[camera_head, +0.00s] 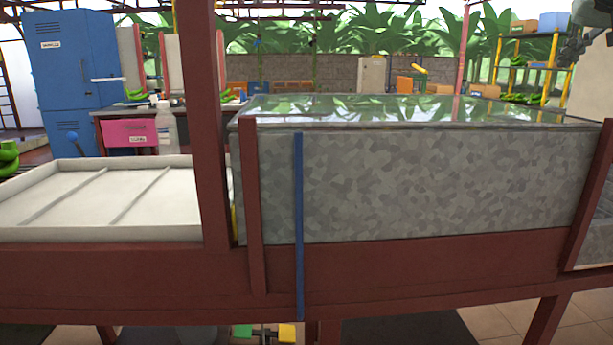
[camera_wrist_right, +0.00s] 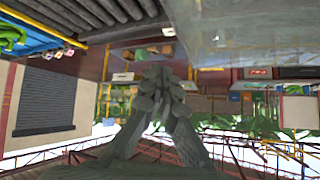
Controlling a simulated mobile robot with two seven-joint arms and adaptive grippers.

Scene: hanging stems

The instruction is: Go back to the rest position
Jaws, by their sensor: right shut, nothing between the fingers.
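My right gripper (camera_head: 575,45) shows as a dark grey shape at the top right edge of the head view, partly cut off by the frame. In the right wrist view, its fingers (camera_wrist_right: 163,78) meet at the middle of the picture and are shut with nothing between them. The gripper is apart from the tank and touches nothing that I can see. My left gripper is not in view.
A galvanized metal tank (camera_head: 420,185) full of water stands in front of me on a dark red frame (camera_head: 400,265). A white tray (camera_head: 95,200) is at left. Behind are a blue locker (camera_head: 75,65), a pink drawer (camera_head: 130,132) and a yellow rack (camera_head: 552,65) with green bananas.

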